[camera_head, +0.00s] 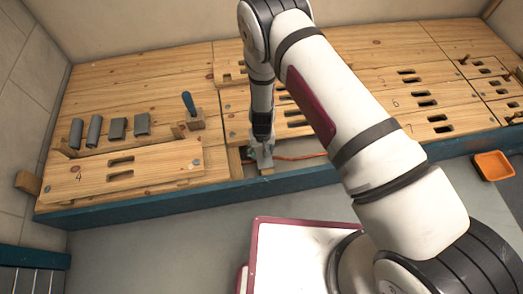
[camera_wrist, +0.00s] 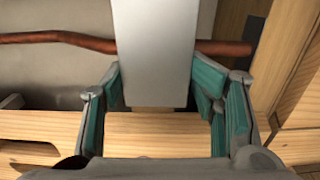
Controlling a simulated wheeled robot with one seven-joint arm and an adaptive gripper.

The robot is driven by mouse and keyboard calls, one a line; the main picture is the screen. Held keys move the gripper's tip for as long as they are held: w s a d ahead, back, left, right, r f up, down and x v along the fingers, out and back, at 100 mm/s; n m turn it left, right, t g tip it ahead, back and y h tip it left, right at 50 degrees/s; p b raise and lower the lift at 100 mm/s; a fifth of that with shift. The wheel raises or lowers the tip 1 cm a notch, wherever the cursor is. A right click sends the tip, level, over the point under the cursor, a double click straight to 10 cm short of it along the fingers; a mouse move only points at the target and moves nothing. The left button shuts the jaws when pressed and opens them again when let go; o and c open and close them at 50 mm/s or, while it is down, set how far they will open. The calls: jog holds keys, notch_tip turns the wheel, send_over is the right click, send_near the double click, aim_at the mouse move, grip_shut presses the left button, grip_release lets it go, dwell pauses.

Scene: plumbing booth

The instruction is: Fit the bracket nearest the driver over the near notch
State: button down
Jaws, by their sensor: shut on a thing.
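My gripper (camera_head: 262,158) reaches down at the front of the bench, over an open gap in the boards. In the wrist view my gripper (camera_wrist: 165,95) is shut on a flat grey bracket (camera_wrist: 154,50), its teal pads on either side. The bracket crosses in front of a copper pipe (camera_wrist: 70,38) and hides its middle. A wooden rail (camera_wrist: 155,135) lies below and beyond the bracket; I cannot tell whether they touch. The notch is not clearly visible.
Several other grey brackets (camera_head: 118,128) stand in a row left of the driver. A slotted board marked 4 (camera_head: 122,170) lies before them. More slotted boards (camera_head: 420,95) fill the right side. An orange tray (camera_head: 493,165) sits at the far right. A teal edge (camera_head: 140,208) runs along the bench front.

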jog(key=shift+d+f, duration=0.2)
jog(key=shift+d, duration=0.25)
jog(key=shift+d+f, duration=0.2)
jog(key=shift+d, duration=0.25)
jog(key=shift+s+f, duration=0.15)
jog(key=shift+s, duration=0.05)
jog(key=c, duration=0.7)
grip_release()
jog(key=shift+s+a, duration=0.1)
jog(key=shift+a, duration=0.1)
jog(key=shift+s+a, duration=0.15)
jog(key=shift+a, duration=0.05)
notch_tip(320, 180, up, 12)
jog(key=w, duration=0.1)
jog(key=shift+w+r, duration=0.2)
jog(key=shift+w, duration=0.1)
jog(key=shift+d, duration=0.1)
